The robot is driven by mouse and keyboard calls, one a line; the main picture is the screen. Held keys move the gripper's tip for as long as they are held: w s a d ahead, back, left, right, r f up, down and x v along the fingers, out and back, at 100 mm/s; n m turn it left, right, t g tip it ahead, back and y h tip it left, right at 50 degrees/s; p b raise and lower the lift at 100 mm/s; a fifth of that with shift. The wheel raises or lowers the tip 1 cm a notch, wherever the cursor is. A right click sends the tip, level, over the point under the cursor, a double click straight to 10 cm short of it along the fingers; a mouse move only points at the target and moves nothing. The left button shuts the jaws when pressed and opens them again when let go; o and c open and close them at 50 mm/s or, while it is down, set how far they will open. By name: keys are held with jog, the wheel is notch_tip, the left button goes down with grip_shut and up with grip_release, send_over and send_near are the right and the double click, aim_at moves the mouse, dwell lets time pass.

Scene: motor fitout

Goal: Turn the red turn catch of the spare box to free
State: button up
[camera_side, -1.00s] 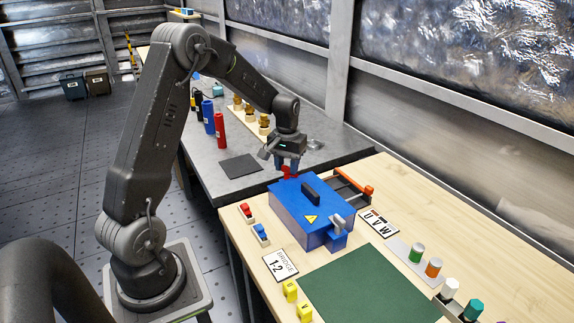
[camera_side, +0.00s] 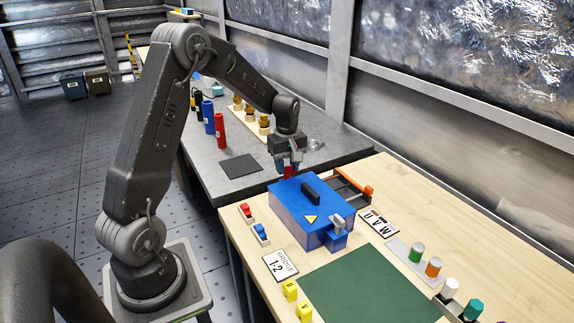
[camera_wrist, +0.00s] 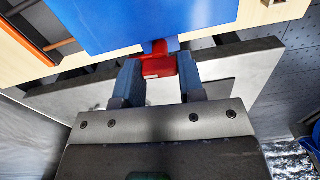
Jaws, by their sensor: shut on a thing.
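The spare box (camera_side: 308,207) is blue with a black handle and a yellow warning sign on its lid. It stands on the light wooden table, and part of its lid shows in the wrist view (camera_wrist: 140,22). The red turn catch (camera_wrist: 159,66) sticks out from the edge of the box in the wrist view; in the side view it shows small at the box's far edge (camera_side: 288,172). My gripper (camera_wrist: 160,72) points down there, its two blue fingers on either side of the catch, shut on it. The finger tips partly hide the catch in the side view.
An orange-handled part (camera_side: 368,190) lies right of the box. Red and blue switches (camera_side: 253,222), a BRIDGE 1-2 card (camera_side: 281,266), a UVW card (camera_side: 378,222) and a green mat (camera_side: 360,286) surround it. Coloured cylinders (camera_side: 220,130) stand on the grey bench behind.

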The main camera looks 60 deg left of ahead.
jog(key=shift+n, duration=0.6)
jog(key=o, duration=0.9)
jog(key=shift+o, duration=0.2)
jog(key=shift+r, duration=0.15)
notch_tip(320, 180, up, 14)
jog(key=shift+f, duration=0.2)
jog(key=s+d+r+m+t, duration=0.25)
jog(key=s+d+m, duration=0.25)
jog(key=d, duration=0.3)
jog(key=s+d+r+m+t, duration=0.1)
jog(key=s+d+r+m, duration=0.3)
jog(key=d, duration=0.3)
jog(key=s+d+f+m+t, duration=0.2)
jog(key=s+d+f+m, duration=0.1)
jog(key=s+d+m, duration=0.5)
jog(key=s+m, duration=0.1)
jog(key=s, duration=0.2)
jog(key=shift+f, duration=0.4)
